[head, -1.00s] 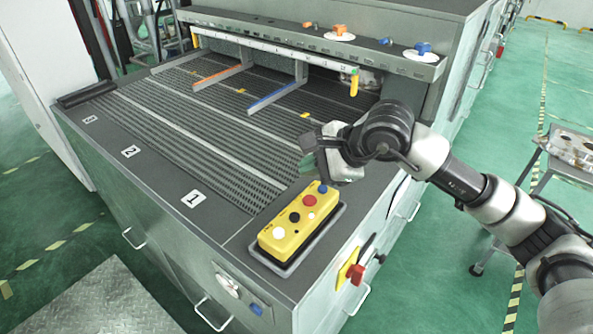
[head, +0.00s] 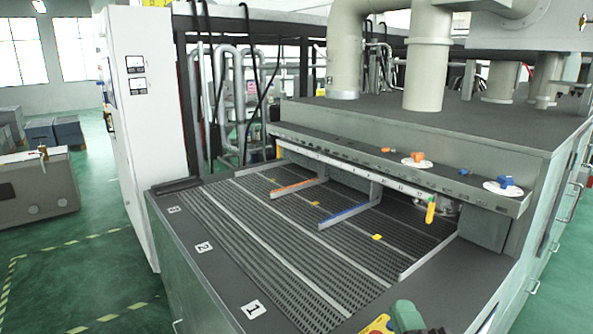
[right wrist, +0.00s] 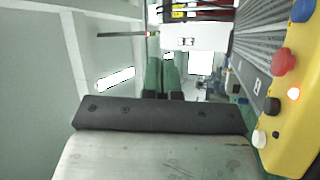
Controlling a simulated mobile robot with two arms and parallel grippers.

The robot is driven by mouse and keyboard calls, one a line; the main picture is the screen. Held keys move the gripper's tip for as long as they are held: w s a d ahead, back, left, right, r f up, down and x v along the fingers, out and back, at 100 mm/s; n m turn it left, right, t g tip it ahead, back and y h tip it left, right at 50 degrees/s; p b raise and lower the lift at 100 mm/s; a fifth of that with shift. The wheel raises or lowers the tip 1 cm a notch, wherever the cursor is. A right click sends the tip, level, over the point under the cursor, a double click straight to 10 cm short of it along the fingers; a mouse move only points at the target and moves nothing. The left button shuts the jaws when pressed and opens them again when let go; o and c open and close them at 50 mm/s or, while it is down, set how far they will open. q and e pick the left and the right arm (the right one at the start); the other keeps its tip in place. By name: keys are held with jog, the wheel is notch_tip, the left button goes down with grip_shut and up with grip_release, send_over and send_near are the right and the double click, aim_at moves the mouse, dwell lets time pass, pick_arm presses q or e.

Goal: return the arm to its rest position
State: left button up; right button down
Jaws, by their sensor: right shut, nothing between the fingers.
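My right gripper (head: 408,318) shows only partly at the bottom edge of the head view, with green fingers beside the yellow button box (head: 377,325). In the right wrist view my right gripper (right wrist: 161,76) has its two green fingers together, with nothing held. The yellow button box (right wrist: 300,130) lies to the right of the fingers there, apart from them. It carries a blue, a red, a black and a white button, and a small glowing light. Most of my right arm is below the head view. My left gripper is not in view.
The machine's slatted conveyor bed (head: 290,245) has an orange divider (head: 300,188) and a blue divider (head: 343,216). A ledge with knobs (head: 400,165) overhangs its far side. A white cabinet (head: 140,120) stands at left. Green floor (head: 90,260) is open at lower left.

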jog(key=s+d+f+m+g+h, duration=0.35)
jog(key=f+m+g+h, duration=0.2)
jog(key=f+m, duration=0.4)
jog(key=s+f+m+g+y, duration=0.2)
jog(key=s+f+m+g, duration=0.3)
jog(key=s+f+g, duration=0.95)
jog(key=s+f+b, duration=0.1)
jog(key=s+f, duration=0.2)
jog(key=f, duration=1.3)
jog(key=s+f+b, duration=0.2)
jog(key=f, duration=1.3)
jog(key=s+d+f+b, duration=0.1)
jog(key=s+d+f, duration=0.2)
jog(key=s+f, duration=1.2)
jog(key=shift+s+d+f, duration=0.2)
jog(key=shift+s+f, duration=0.05)
jog(key=shift+f, duration=0.55)
